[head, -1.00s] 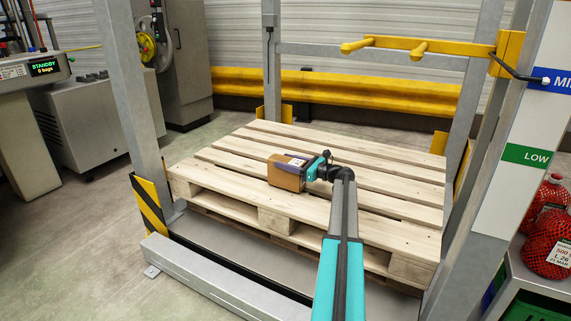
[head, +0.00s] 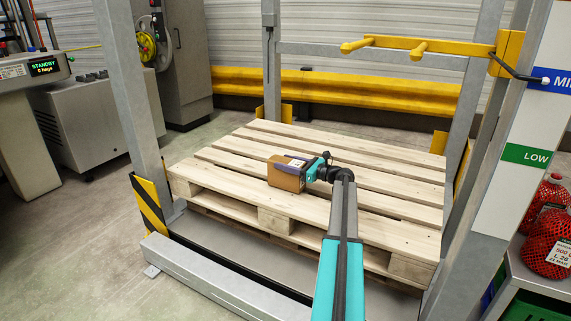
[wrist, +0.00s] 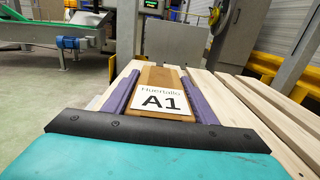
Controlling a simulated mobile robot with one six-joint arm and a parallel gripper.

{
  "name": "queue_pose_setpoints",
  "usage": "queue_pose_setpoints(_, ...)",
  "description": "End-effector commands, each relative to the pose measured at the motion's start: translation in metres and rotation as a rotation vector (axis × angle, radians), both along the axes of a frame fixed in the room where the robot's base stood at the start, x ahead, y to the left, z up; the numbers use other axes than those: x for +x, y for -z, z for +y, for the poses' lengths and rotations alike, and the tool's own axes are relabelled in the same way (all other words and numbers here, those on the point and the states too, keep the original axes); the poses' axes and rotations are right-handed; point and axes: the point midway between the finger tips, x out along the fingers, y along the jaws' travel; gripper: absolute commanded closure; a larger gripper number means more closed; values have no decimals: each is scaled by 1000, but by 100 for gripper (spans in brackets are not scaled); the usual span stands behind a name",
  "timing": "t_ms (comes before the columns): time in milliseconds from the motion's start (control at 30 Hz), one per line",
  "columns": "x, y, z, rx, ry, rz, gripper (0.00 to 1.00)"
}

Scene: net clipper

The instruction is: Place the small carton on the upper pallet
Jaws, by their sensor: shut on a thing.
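The small carton (head: 286,174) is a brown box at the front middle of the wooden upper pallet (head: 230,203). My gripper (head: 303,168) reaches it from the right and is shut on it. In the wrist view the carton (wrist: 159,76) sits between two purple fingers, with a white label reading "A1" facing the camera. The pallet's pale slats (wrist: 247,107) show to the right of it. The carton appears to be at the pallet's top surface; I cannot tell whether its underside touches the slats.
Grey posts (head: 132,90) frame the pallet, with a striped guard (head: 149,203) at the front left. A yellow bar with pegs (head: 430,45) hangs over the back right. Red net bags (head: 545,240) stand at the right. The pallet's other slats are bare.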

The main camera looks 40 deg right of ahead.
Motion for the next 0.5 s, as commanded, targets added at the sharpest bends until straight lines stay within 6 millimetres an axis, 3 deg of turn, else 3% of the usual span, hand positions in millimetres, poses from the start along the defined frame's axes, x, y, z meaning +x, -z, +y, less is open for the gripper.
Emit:
queue_pose_setpoints(467,0,3,0,0,0,-4,100)
queue_pose_setpoints(500,0,3,0,0,0,-4,42)
